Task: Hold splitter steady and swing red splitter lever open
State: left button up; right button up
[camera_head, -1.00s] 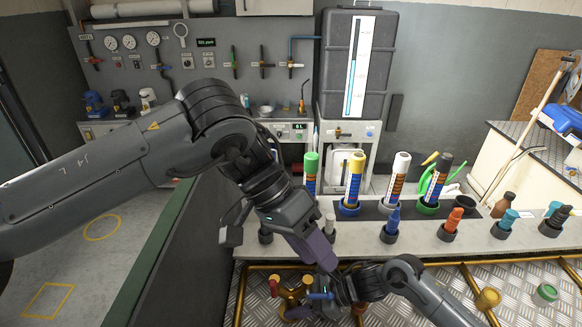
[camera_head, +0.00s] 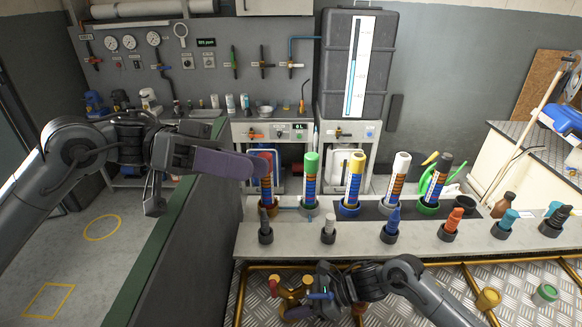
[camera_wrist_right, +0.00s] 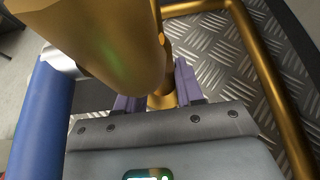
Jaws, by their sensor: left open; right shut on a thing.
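The brass splitter (camera_head: 291,296) is at the bottom of the head view, low by the tread-plate deck. Its red lever (camera_head: 275,287) is on the left and its blue lever (camera_head: 321,296) on the right. My right gripper (camera_head: 300,312) is shut on the splitter. In the right wrist view its purple fingers (camera_wrist_right: 160,96) sit either side of a brass part of the splitter (camera_wrist_right: 100,40), with the blue lever (camera_wrist_right: 40,115) at left. My left gripper (camera_head: 250,165) is open and empty, well above the splitter, by the red-capped tube (camera_head: 266,184).
Several capped tubes and bottles stand in holders on the grey shelf (camera_head: 350,242) behind the splitter. Brass rails (camera_head: 430,263) run over the tread-plate deck (camera_head: 400,310). A brass cup (camera_head: 487,299) and a green-topped cap (camera_head: 545,293) are at lower right.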

pick_arm(q)
jog(key=w+a+f+n+t+h, duration=0.1)
jog(key=w+a+f+n+t, duration=0.15)
jog(key=w+a, duration=0.4)
jog(key=w+a+f+n+t+h, duration=0.1)
jog(key=w+a+n+t, duration=0.25)
jog(key=a, duration=0.55)
jog(key=a+f+n+t+y, duration=0.1)
jog(key=a+f, duration=0.3)
jog(key=f, duration=1)
jog(key=a+f+n+t+y, duration=0.2)
jog(key=a+f, duration=0.3)
jog(key=f, duration=0.9)
jog(key=shift+s+t+y, duration=0.3)
jog(key=shift+s+t, duration=0.05)
jog(key=shift+t, duration=0.35)
jog(key=shift+f, duration=0.15)
pick_arm(e)
jog(key=o, duration=0.9)
